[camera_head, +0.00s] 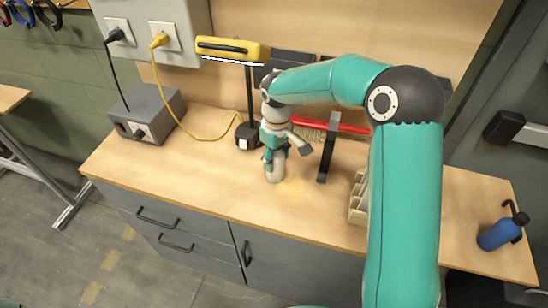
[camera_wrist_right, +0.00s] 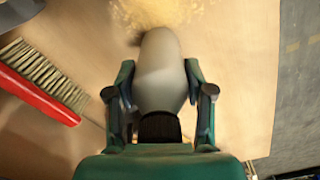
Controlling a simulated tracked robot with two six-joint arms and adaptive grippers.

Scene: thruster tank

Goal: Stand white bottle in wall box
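The white bottle (camera_head: 275,173) is upright on or just above the workbench, left of the middle. Its base contact is unclear. In the right wrist view the bottle (camera_wrist_right: 160,75) lies between the fingers, black cap towards the palm. My right gripper (camera_head: 273,154) comes down over it; in the wrist view its fingers (camera_wrist_right: 159,85) press close on both sides and look shut on it. Dark boxes (camera_head: 292,61) hang on the back wall, partly hidden by my right arm and a yellow lamp head; they look like the wall box. My left gripper is out of view.
A beige tray (camera_head: 357,200) is partly behind my arm. The bench's front left is clear.

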